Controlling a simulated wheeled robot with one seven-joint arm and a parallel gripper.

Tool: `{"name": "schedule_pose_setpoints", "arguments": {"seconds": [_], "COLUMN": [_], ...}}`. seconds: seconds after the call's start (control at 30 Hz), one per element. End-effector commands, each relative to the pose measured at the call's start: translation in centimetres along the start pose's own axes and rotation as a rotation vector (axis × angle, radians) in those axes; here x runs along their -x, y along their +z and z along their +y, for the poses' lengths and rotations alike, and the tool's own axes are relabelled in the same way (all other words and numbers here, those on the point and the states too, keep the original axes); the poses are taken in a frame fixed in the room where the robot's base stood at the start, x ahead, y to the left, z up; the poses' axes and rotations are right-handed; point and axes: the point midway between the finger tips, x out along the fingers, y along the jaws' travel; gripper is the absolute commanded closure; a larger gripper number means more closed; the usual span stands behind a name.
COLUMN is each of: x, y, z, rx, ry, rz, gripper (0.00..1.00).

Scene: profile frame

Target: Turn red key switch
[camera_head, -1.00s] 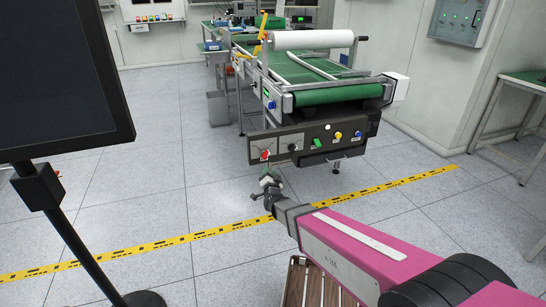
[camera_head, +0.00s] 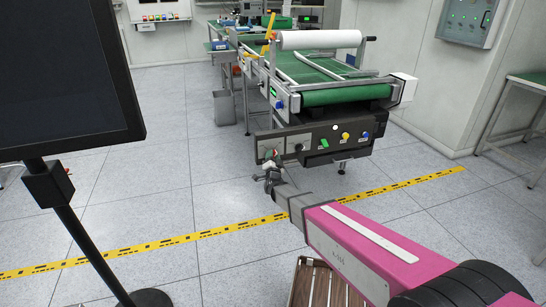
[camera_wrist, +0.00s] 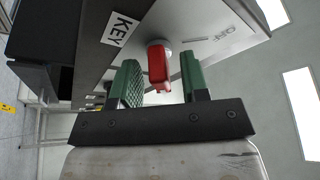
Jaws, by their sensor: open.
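My gripper (camera_wrist: 159,62) is open, with one green finger on each side of the red key. A gap shows between the key and each finger. In the head view my gripper (camera_head: 272,170) is at the left end of the dark control panel (camera_head: 318,143) on the conveyor's front. There the red key is mostly hidden by the gripper.
The panel also carries a green button (camera_head: 324,143), a yellow knob (camera_head: 346,136) and a blue knob (camera_head: 364,135). A dark monitor (camera_head: 60,80) on a stand is at the left. A wooden slatted crate (camera_head: 322,288) lies below my arm.

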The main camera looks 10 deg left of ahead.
Motion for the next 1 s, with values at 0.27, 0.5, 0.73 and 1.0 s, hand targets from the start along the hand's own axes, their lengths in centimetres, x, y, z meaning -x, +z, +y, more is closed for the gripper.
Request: {"name": "schedule_pose_setpoints", "arguments": {"seconds": [0.27, 0.5, 0.73, 1.0], "x": [-0.9, -0.86, -0.85, -0.85], "y": [-0.06, -0.05, -0.05, -0.05], "z": [-0.01, -0.01, 0.01, 0.09], "rx": [0.0, 0.0, 0.003, 0.073], "ry": [0.0, 0.0, -0.001, -0.03], "rz": [0.0, 0.0, 0.0, 0.0], "gripper": [0.58, 0.88, 0.97, 0.97]}}
